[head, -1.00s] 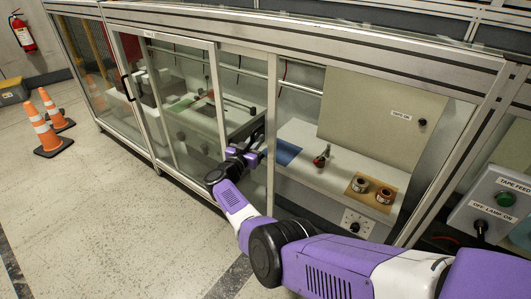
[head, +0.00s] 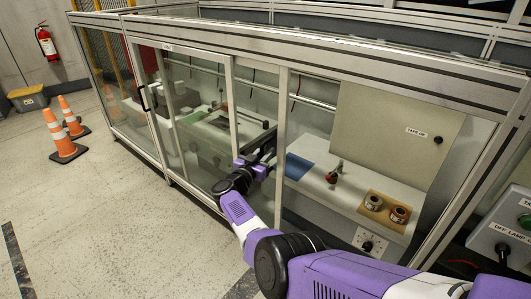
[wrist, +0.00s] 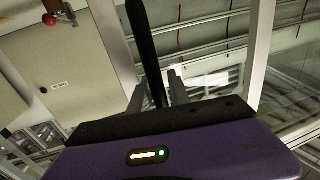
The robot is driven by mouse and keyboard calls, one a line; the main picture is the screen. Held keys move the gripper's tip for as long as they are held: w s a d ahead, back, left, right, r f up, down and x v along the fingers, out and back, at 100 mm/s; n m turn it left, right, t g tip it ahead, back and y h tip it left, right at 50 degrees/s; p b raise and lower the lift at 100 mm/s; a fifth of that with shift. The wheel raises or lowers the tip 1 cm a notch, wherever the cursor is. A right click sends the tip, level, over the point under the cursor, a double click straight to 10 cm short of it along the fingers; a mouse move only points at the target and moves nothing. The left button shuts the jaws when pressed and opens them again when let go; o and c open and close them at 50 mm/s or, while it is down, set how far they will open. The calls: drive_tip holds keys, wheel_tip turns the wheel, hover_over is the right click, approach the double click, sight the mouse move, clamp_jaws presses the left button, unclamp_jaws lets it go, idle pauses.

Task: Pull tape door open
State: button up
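My gripper (head: 262,158) is at the post (head: 281,120) to the left of this station, about mid-height. In the wrist view a black bar (wrist: 145,45) runs down to my gripper's dark palm, with grey finger-like parts (wrist: 175,85) close beside it. The bar looks like a door handle, but I cannot tell whether my fingers close around it.
Another glazed door with a black handle (head: 144,97) is on the left. A control box (head: 500,235) stands at the right edge. Orange cones (head: 61,140), a fire extinguisher (head: 46,43) and a yellow-lidded bin (head: 28,97) are far left. The floor (head: 110,220) in front is clear.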

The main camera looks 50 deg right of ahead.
drive_tip(key=p+v, duration=0.3)
drive_tip(key=v, duration=0.4)
drive_tip(key=shift+s+a, duration=0.1)
drive_tip(key=shift+a, duration=0.25)
drive_tip(key=s+n+t+p, duration=0.2)
drive_tip(key=s+n+t, duration=0.2)
drive_tip(key=s+t, duration=0.45)
drive_tip(key=s+a+n+t+y+p, duration=0.3)
drive_tip(key=s+a+n+t+y, duration=0.45)
drive_tip(key=s+a, duration=0.8)
drive_tip(key=s+a+r+n+g+y+p, duration=0.1)
drive_tip(key=s+a+r+g+y, duration=0.1)
drive_tip(key=s+a+r, duration=0.3)
drive_tip(key=s+a+r+n+g+y+p, duration=0.1)
drive_tip(key=s+a+r+y, duration=0.3)
drive_tip(key=s, duration=0.6)
drive_tip(key=s+a+r+n+g+y+p, duration=0.1)
drive_tip(key=s+a+r+g+y, duration=0.1)
drive_tip(key=s+a+r+y, duration=0.2)
drive_tip(key=s+a+r, duration=0.1)
drive_tip(key=s+a, duration=0.2)
drive_tip(key=s, duration=0.1)
drive_tip(key=shift+r+n+g, duration=0.3)
drive_tip(key=shift+r+n, duration=0.05)
drive_tip(key=shift+r, duration=0.05)
